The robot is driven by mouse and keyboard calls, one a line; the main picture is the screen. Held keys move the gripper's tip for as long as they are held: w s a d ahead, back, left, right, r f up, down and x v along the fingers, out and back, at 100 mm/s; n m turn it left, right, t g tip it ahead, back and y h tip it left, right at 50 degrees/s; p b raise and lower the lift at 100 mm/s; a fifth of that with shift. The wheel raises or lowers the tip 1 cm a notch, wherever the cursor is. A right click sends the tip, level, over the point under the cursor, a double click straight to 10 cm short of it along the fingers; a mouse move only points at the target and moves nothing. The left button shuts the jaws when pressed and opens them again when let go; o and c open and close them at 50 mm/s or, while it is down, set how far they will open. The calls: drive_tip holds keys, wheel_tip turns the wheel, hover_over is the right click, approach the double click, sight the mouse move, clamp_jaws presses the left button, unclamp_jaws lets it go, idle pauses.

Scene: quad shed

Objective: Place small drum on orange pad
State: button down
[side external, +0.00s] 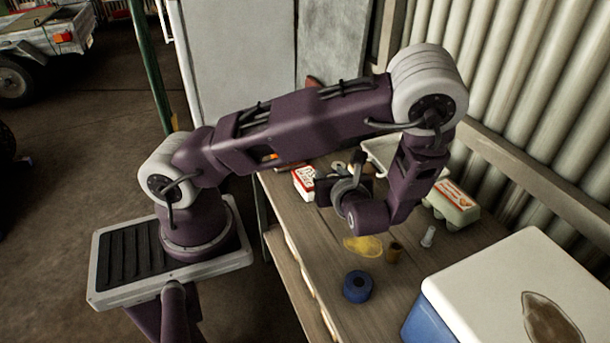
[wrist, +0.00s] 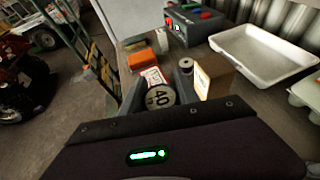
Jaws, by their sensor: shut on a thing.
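The small drum, a round pale thing with a "40" on its end face (wrist: 160,97), sits between the two grey fingers of my gripper (wrist: 158,92) in the wrist view. My gripper is shut on it. In the side view my gripper is partly hidden by my own wrist, and the drum cannot be made out clearly there. An orange thing (wrist: 140,59), which may be the orange pad, lies beyond the drum, up and left in the wrist view; a bit of orange (side external: 270,156) shows under my arm in the side view. The drum appears apart from it.
A red-and-white carton (wrist: 152,77) stands just beyond the drum. A cardboard box (wrist: 213,76) and small spool (wrist: 186,64) are to its right, with a white tray (wrist: 258,52) farther right. A blue tape roll (side external: 358,286) and white-lidded cooler (side external: 490,285) occupy the near table.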

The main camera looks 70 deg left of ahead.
drive_tip(key=a+r+g, duration=0.1)
drive_tip(key=a+r, duration=0.1)
drive_tip(key=a, duration=1.2)
drive_tip(key=a+r, duration=0.2)
drive_tip(key=a, duration=1.2)
drive_tip(key=shift+n, duration=0.4)
drive_tip(key=f, duration=0.6)
drive_tip(key=a+f, duration=0.1)
drive_tip(key=f, duration=0.2)
drive_tip(key=shift+s, duration=0.4)
drive_tip(key=shift+f, duration=0.5)
drive_tip(key=shift+d+f, duration=0.1)
drive_tip(key=shift+f, duration=0.05)
drive_tip(key=c, duration=0.9)
unclamp_jaws()
